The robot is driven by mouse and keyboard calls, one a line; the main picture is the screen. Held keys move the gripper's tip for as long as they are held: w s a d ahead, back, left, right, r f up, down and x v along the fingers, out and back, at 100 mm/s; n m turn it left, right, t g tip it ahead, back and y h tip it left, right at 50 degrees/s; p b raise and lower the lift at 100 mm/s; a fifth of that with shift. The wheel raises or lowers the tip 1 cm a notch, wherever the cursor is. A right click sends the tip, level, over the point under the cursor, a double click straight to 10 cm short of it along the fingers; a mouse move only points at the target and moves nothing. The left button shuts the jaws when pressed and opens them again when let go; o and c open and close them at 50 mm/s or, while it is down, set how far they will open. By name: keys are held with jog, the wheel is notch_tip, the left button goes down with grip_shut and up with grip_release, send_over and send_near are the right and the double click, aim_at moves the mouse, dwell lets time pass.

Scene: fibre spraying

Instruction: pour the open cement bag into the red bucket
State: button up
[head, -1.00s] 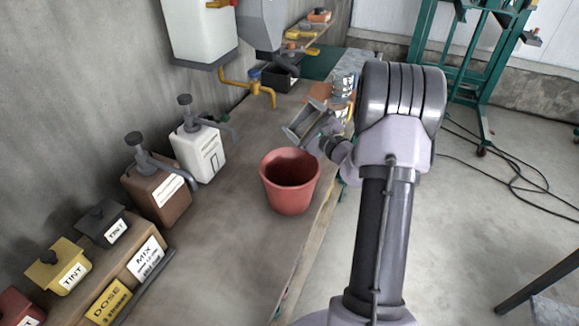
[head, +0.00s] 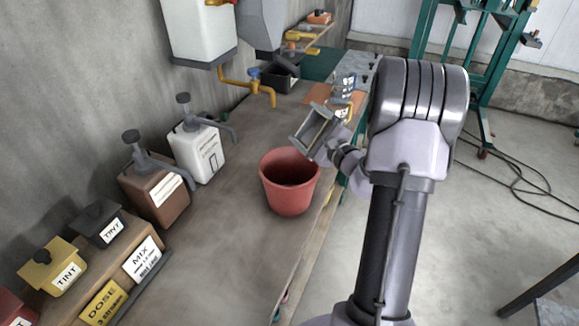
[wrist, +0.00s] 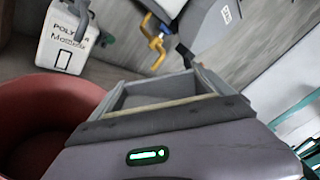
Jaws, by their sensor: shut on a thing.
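The red bucket (head: 289,181) stands upright on the bench in the middle of the head view. Its rim and wall fill the lower left of the wrist view (wrist: 65,100). My gripper (head: 318,134) is just above and behind the bucket's right rim. It is shut on a grey, open-topped, box-like thing that I take for the open cement bag (head: 302,138). The bag is tilted, and its grey rim shows in the wrist view (wrist: 155,85). Its contents cannot be made out, and no stream into the bucket is visible.
A white jug (head: 198,150) and a brown jug (head: 155,193) with pumps stand left of the bucket. Tint boxes and a wooden block are at the near left. A yellow tap (head: 247,84) and a grey-blue container (head: 344,83) are behind. The bench front is clear.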

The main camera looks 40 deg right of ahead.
aim_at(301, 142)
jog(key=shift+s+a+f+n+b, duration=0.1)
jog(key=shift+s+n+b, duration=0.15)
jog(key=shift+s, duration=0.45)
jog(key=shift+s+a+f+n+b, duration=0.15)
jog(key=shift+s+b, duration=0.15)
jog(key=shift+s, duration=0.35)
jog(key=shift+w, duration=0.1)
jog(key=shift+w+a+f+n+b, duration=0.2)
jog(key=shift+f+n+b, duration=0.2)
jog(key=shift+n+b, duration=0.35)
jog(key=shift+s+a+r+n, duration=0.2)
jog(key=shift+a+r+n, duration=0.1)
jog(key=shift+n, duration=0.65)
jog(key=shift+w+a+r+n+b, duration=0.15)
jog(key=shift+a+n+b, duration=0.35)
jog(key=shift+b, duration=0.3)
jog(key=shift+w+a+f+n+b, duration=0.1)
jog(key=shift+a+n+b, duration=0.3)
jog(key=shift+a+b, duration=0.3)
jog(key=shift+a+f+n+b, duration=0.25)
jog(key=shift+f+n+b, duration=0.45)
jog(key=shift+b, duration=1.45)
jog(key=shift+a+r+n+b, duration=0.1)
jog(key=shift+a+n+b, duration=0.2)
jog(key=shift+n+b, duration=0.65)
jog(key=shift+a+r+n+b, duration=0.1)
jog(key=shift+a+n+b, duration=0.25)
jog(key=shift+b, duration=1.1)
jog(key=shift+r+n, duration=0.1)
jog(key=shift+n, duration=0.2)
